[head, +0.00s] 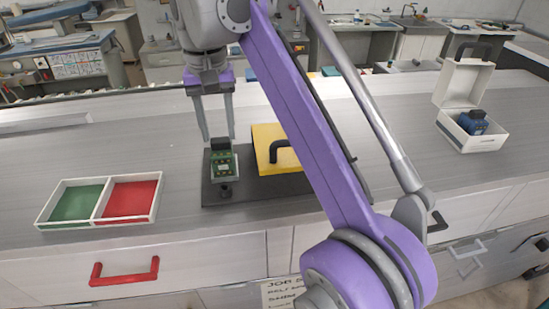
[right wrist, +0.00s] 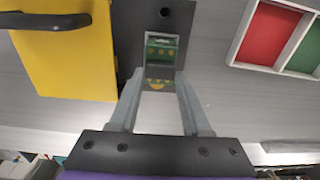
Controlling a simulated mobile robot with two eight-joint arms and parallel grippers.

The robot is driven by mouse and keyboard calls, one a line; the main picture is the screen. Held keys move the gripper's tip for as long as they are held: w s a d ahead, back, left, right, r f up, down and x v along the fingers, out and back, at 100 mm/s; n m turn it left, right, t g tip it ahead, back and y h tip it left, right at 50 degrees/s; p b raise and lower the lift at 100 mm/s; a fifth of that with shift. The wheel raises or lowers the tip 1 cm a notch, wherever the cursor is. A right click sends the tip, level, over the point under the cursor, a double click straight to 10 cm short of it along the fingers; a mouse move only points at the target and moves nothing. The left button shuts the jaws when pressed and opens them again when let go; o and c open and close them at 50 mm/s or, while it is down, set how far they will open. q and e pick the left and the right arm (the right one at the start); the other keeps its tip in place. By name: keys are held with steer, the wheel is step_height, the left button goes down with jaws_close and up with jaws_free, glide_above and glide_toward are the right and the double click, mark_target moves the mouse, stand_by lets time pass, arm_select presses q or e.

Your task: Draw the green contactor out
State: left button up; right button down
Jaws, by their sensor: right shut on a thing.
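The green contactor (head: 223,162), a small block with a dark top, stands at the left end of the dark base plate (head: 240,198), beside the yellow cover. My right gripper (head: 219,139) points down over it. In the right wrist view, the fingertips (right wrist: 163,76) sit on either side of the green contactor (right wrist: 161,50) and are shut on it. I cannot tell whether the contactor is seated or slightly raised. My left gripper is not in view.
The yellow cover (head: 268,134) with a black handle stands close on the right. A tray with a green compartment (head: 78,203) and a red compartment (head: 131,199) lies left. An open white box (head: 487,144) holding a blue item stands far right. The grey worktop between is clear.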

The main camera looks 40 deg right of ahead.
steer(key=shift+a+r+p, duration=0.1)
steer(key=shift+r+p, duration=0.15)
steer(key=shift+p, duration=0.25)
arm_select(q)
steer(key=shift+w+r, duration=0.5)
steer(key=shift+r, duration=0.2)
arm_select(e)
steer(key=shift+r, duration=1.25)
steer(key=c, duration=1.1)
jaws_free()
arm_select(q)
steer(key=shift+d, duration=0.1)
